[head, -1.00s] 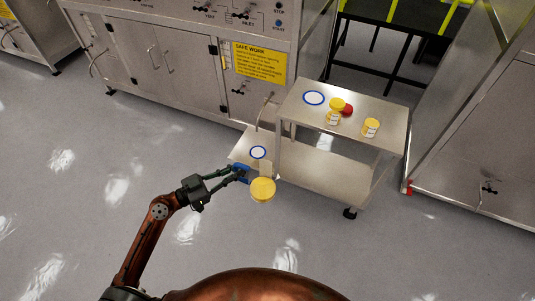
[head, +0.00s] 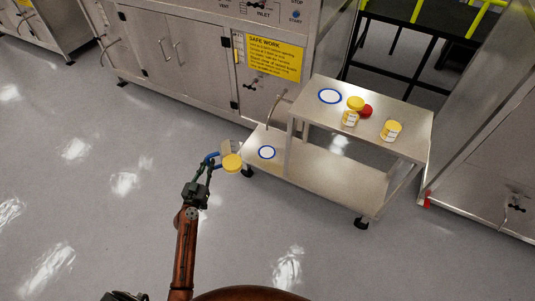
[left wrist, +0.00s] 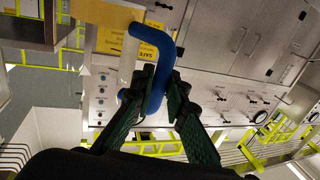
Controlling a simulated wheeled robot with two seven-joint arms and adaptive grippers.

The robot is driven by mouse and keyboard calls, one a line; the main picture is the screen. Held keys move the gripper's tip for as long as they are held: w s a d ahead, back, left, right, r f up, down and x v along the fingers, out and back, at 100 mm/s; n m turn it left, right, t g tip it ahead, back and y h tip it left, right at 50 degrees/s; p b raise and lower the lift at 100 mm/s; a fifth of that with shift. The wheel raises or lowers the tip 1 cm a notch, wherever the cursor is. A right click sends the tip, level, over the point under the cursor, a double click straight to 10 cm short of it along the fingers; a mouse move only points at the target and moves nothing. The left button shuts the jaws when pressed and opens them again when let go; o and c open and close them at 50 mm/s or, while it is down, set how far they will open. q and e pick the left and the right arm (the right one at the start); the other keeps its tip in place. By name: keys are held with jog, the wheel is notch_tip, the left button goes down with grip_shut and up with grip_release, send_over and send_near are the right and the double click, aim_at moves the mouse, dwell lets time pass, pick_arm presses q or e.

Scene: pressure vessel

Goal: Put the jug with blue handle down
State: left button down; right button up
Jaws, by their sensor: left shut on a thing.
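The jug with the blue handle shows a yellow lid (head: 232,162) in the head view, with its pale body partly hidden. My left gripper (head: 211,164) is shut on its blue handle and holds the jug just left of the trolley's lower shelf, apart from it. In the left wrist view the blue handle (left wrist: 152,65) lies between my two fingers. Another blue ring mark (head: 330,96) lies bare on the upper shelf (head: 395,108). My right gripper is not in view.
Two yellow-lidded containers (head: 351,118) (head: 391,130) and a red item (head: 366,111) stand on the upper shelf. A steel cabinet (head: 185,65) with a yellow safety sign (head: 273,57) stands behind. Grey floor (head: 100,180) is open at the left.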

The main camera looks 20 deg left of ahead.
pick_arm(q)
jog(key=s+a+f+n+g+y+b, duration=0.2)
jog(key=f+n+y+b, duration=0.15)
jog(key=f, duration=0.65)
jog(key=s+a+f+n+g+y+b, duration=0.1)
jog(key=a+f+n+y+b, duration=0.2)
jog(key=f, duration=0.8)
jog(key=s+d+f+g+y+b, duration=0.1)
jog(key=s+d+f+y+b, duration=0.1)
jog(key=f, duration=0.3)
jog(key=s+d+f+n+g+y+b, duration=0.1)
jog(key=s+d+f+g+y+b, duration=0.1)
jog(key=d+f, duration=0.3)
jog(key=shift+s+d+f, duration=0.25)
jog(key=shift+s+f, duration=0.25)
jog(key=shift+s, duration=0.4)
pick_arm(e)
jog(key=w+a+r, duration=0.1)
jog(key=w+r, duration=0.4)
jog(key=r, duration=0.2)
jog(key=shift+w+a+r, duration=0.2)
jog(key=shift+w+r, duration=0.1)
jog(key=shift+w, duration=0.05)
pick_arm(q)
jog(key=shift+w+n, duration=0.1)
jog(key=shift+n, duration=0.15)
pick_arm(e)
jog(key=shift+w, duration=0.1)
